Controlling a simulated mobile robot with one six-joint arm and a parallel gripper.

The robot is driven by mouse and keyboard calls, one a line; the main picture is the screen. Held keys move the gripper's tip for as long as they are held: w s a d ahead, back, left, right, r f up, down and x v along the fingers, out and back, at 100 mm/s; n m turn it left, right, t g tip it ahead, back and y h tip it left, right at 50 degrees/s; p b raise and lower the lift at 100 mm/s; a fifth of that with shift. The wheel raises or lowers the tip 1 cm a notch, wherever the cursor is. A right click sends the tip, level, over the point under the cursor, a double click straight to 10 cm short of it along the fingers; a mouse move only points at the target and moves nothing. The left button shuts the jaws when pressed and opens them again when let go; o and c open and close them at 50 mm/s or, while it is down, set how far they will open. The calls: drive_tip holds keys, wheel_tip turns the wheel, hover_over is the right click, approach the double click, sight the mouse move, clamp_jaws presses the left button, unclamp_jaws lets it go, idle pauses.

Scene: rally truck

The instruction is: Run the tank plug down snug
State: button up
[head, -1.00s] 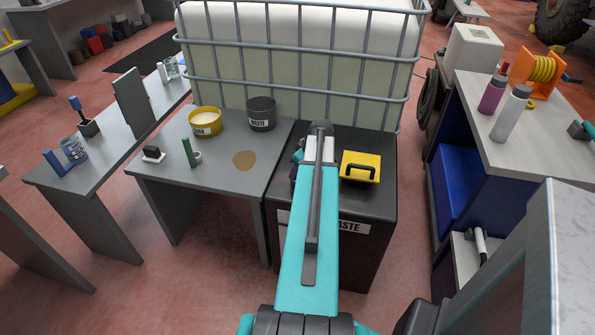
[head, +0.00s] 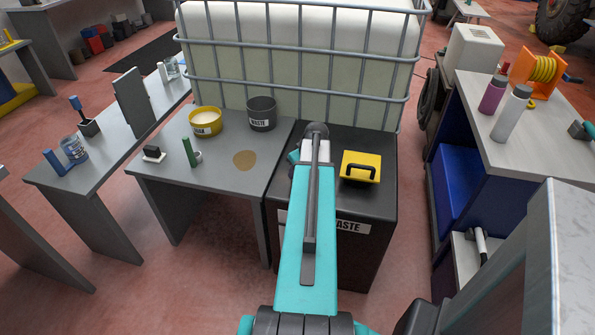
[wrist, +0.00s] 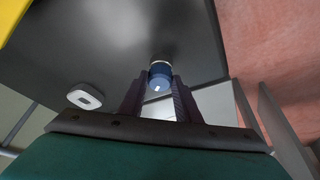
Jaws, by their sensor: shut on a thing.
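The tank plug (wrist: 161,70) is a short blue cylinder with a pale mark, seen in the wrist view against a dark grey surface. A darker ring shows at its far end; I cannot tell how deep it is seated. My gripper (wrist: 157,88) is shut on the plug, with a dark finger on either side. In the head view, my teal arm reaches over the dark waste cabinet (head: 380,205) and hides the plug and gripper. The large white caged tank (head: 300,75) stands behind the cabinet.
A yellow box with a black handle (head: 360,167) sits on the cabinet, right of my arm. A grey table (head: 215,172) with a yellow tub (head: 205,121) and grey waste tub (head: 261,114) adjoins the cabinet.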

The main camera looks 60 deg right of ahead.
drive_tip(key=shift+a+m, duration=0.15)
drive_tip(key=shift+m, duration=0.55)
drive_tip(key=shift+m+g+h, duration=0.3)
drive_tip(key=shift+m, duration=0.5)
drive_tip(key=shift+a+m, duration=0.1)
drive_tip(key=shift+m, duration=0.2)
drive_tip(key=shift+w+h, duration=0.1)
drive_tip(key=shift+h, duration=0.2)
drive_tip(key=shift+m+g+p, duration=0.3)
drive_tip(key=shift+m, duration=0.3)
drive_tip(key=shift+m, duration=0.5)
drive_tip(key=shift+m+h, duration=0.3)
